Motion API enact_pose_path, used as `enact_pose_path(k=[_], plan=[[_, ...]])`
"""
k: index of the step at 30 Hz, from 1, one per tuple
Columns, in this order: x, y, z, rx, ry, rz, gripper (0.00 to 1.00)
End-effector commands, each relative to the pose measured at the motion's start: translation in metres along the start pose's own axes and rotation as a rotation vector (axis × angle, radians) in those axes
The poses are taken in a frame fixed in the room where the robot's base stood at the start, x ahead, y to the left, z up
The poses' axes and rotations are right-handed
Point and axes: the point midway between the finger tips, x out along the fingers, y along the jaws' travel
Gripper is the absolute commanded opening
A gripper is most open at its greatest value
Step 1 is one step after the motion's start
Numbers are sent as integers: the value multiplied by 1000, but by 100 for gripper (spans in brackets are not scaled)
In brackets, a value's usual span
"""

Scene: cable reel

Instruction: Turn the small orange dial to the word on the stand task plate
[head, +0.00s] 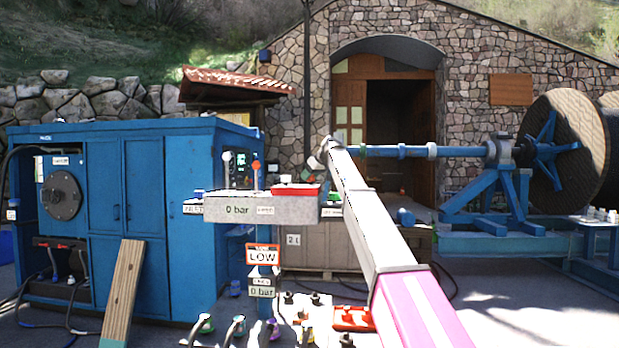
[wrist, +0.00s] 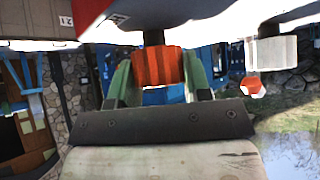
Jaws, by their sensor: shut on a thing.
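In the wrist view, the small orange ribbed dial (wrist: 158,66) sits between the two green fingers of my gripper (wrist: 158,72), on a short dark stem. My gripper is shut on it. In the head view, my gripper (head: 318,163) is at the far end of my arm, just above the right end of the grey stand box (head: 250,209); the dial cannot be made out there. The orange-edged task plate (head: 262,256) on the stand post reads LOW. Any mark on the dial, and the word it points to, cannot be read.
A red block (head: 297,190) lies on the stand box, near an orange-topped lever (head: 256,172). A white knob (wrist: 272,53) is beside the dial in the wrist view. A blue cabinet (head: 120,215) stands left; a cable reel (head: 563,150) stands right. Several connectors are below.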

Motion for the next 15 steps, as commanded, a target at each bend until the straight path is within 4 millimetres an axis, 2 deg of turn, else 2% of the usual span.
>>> enact_pose_path(k=[2,3,5,15], plan=[[0,0,0,-1,0,-1,21],[0,0,0,-1,0,-1,54],[0,0,0,-1,0,-1,70],[-2,0,0,0,0,1,70]])
